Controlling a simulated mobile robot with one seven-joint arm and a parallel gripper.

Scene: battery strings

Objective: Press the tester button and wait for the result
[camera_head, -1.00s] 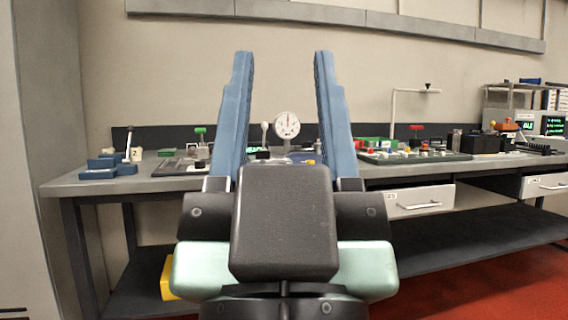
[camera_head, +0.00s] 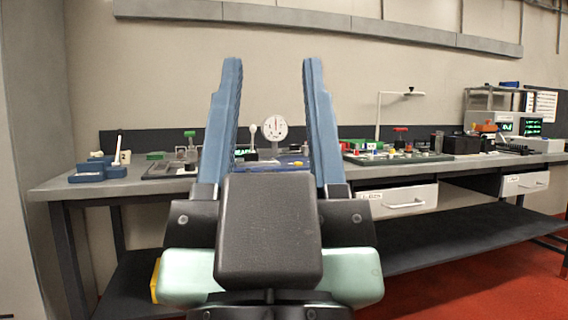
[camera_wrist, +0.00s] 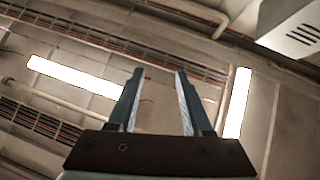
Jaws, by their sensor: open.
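My gripper (camera_head: 270,75) is open and empty, with its two blue fingers pointing up in front of the bench in the head view. In the wrist view my gripper (camera_wrist: 160,75) also shows open, with only ceiling behind it. I cannot make out a tester button for certain. A round white dial gauge (camera_head: 274,128) stands on the bench between the fingers in the picture. Screens with green text (camera_head: 530,127) show at the bench's far right. My fingers and wrist hide part of the bench middle.
The long grey workbench (camera_head: 110,187) has drawers and a dark lower shelf. A blue fixture (camera_head: 88,174) is at its left end. A board with coloured parts (camera_head: 395,157) is right of centre. An orange item (camera_head: 485,127) sits farther right. Red floor (camera_head: 480,285) is clear at the lower right.

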